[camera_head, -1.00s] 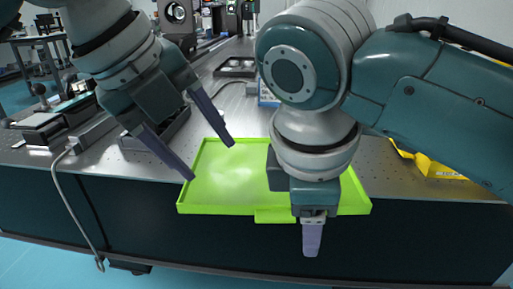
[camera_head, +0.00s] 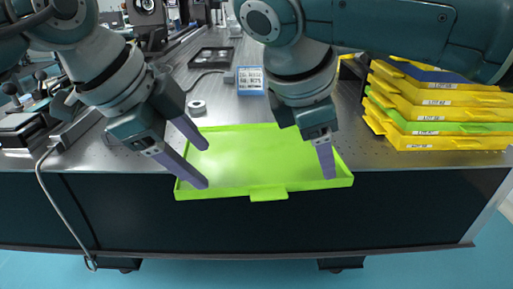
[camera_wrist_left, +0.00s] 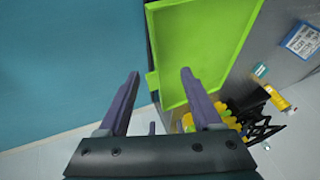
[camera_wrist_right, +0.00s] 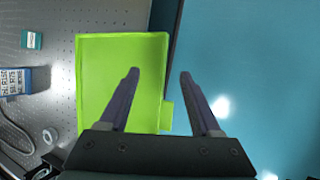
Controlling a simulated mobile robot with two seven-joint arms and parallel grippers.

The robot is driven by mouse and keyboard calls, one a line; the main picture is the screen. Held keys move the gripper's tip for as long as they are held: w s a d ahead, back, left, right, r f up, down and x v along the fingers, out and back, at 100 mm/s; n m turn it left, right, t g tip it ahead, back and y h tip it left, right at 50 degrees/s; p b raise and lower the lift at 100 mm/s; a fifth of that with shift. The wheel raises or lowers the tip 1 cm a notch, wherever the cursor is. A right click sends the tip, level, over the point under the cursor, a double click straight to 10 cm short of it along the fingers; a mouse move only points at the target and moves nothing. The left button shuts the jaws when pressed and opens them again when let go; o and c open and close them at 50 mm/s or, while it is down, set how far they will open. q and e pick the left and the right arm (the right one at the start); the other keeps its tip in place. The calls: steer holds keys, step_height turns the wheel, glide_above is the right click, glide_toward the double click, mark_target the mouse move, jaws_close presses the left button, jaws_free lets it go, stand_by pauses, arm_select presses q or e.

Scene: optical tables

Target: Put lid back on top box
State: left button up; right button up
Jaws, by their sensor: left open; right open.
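A bright green shallow lid (camera_head: 245,165) with a raised rim and a front tab lies on the table at its front edge, open side up. It also shows in the left wrist view (camera_wrist_left: 205,50) and the right wrist view (camera_wrist_right: 95,70). My left gripper (camera_head: 206,166) is open and empty over the lid's left end. My right gripper (camera_head: 326,160) is open at the lid's right end; one finger shows clearly in the head view. Both fingers show in the right wrist view (camera_wrist_right: 158,75). The top box (camera_head: 425,76) is yellow with a dark blue patch on top, partly covered by my right arm.
Under the top box are more yellow boxes (camera_head: 425,142) and a green one (camera_head: 440,127), stacked at the table's right. A blue labelled box (camera_head: 250,82), a small ring (camera_head: 197,107) and a black tray (camera_head: 212,58) stand behind the lid. Dark equipment (camera_head: 70,118) sits at left.

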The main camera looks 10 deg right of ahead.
mark_target(229, 186)
arm_select(q)
steer(key=shift+x, duration=3.8)
arm_select(e)
steer(key=shift+x, duration=3.8)
arm_select(q)
steer(key=shift+c, duration=0.3)
arm_select(e)
steer(key=shift+c, duration=0.3)
arm_select(q)
jaws_close()
arm_select(e)
jaws_close()
arm_select(q)
steer(key=shift+w, duration=0.1)
arm_select(e)
steer(key=shift+f, duration=0.1)
